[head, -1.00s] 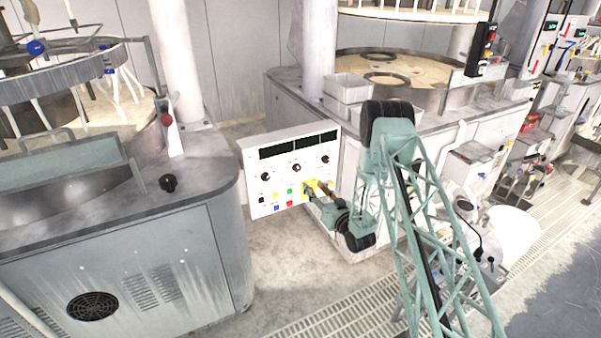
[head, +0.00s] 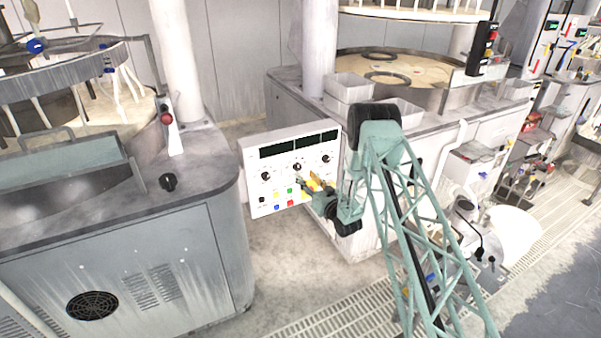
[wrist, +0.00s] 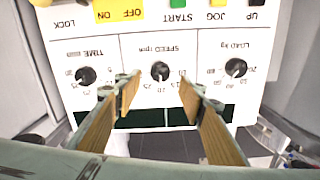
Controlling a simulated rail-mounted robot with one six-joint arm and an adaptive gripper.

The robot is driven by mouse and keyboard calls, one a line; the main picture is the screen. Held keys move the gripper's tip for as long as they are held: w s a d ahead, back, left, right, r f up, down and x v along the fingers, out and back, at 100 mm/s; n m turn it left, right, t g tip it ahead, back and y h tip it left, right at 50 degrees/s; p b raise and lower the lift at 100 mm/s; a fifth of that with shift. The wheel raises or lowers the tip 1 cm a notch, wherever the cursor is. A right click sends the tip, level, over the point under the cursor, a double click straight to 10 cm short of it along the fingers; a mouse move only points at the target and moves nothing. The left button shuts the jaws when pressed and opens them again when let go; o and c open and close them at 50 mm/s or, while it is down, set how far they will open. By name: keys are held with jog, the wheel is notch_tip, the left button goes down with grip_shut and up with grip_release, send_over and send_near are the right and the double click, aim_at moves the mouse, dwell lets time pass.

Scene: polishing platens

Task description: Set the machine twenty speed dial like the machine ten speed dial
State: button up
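A white control panel (head: 290,200) faces my gripper and appears upside down in the wrist view. Its black speed dial (wrist: 160,70), labelled "SPEED rpm", is the middle of three dials; it shows in the head view too (head: 297,167). The dial's exact setting is too small to read. My gripper (wrist: 158,92) is open, with its yellow-brown finger pads either side of the speed dial in the wrist view. It seems apart from the dial. In the head view my gripper (head: 318,184) is in front of the panel's lower right. I cannot tell which machine number this is.
The time dial (wrist: 86,76) and load dial (wrist: 236,68) flank the speed dial. Coloured buttons, including a green one (wrist: 178,3), line the panel beyond the dials. A grey machine (head: 130,240) with a black knob (head: 168,182) stands at the left. Floor is clear between.

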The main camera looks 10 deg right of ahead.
aim_at(298, 168)
jog(key=shift+x, duration=2.9)
jog(key=shift+s, duration=0.1)
jog(key=c, duration=0.8)
jog(key=shift+c, duration=0.2)
